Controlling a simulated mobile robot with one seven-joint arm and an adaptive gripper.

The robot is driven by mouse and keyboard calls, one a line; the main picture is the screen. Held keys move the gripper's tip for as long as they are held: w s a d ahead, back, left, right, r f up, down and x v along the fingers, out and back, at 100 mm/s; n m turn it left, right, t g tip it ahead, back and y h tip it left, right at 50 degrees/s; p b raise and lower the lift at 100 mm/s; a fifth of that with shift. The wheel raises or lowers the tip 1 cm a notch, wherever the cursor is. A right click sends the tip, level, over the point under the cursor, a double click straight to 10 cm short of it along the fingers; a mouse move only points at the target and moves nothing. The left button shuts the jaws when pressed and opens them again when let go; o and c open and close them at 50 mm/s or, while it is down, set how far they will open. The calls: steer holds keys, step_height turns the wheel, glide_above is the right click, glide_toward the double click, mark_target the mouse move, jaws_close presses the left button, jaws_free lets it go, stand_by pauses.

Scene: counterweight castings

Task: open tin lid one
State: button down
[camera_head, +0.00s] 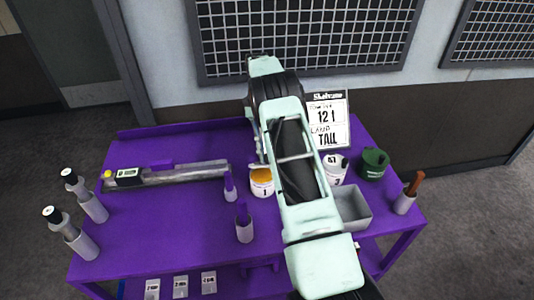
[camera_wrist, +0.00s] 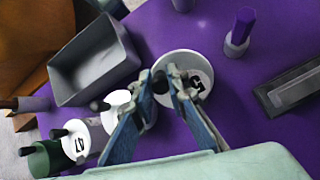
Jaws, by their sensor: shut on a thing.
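Tin one (camera_head: 262,189) is a white tin marked 1 on the purple bench; its top shows orange and no lid is seen on it in the head view. My gripper (camera_wrist: 161,78) is shut on the dark knob of a round white lid (camera_wrist: 196,62) with a black mark, in the wrist view. The lid looks nearer the camera than the tins beside it, but its height is unclear. In the wrist view I cannot make out the orange top. In the head view my arm hides the gripper and the lid.
A white lidded tin (camera_head: 335,172), a green tin (camera_head: 374,165) and a grey open tray (camera_head: 352,207) stand to the right. A sign (camera_head: 328,120) stands behind. A grey bar (camera_head: 180,175), purple posts (camera_head: 243,222) and bottles (camera_head: 85,196) are left.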

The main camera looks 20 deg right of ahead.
steer(key=c, duration=1.8)
jaws_free()
steer(key=shift+c, duration=0.2)
steer(key=shift+s, duration=0.1)
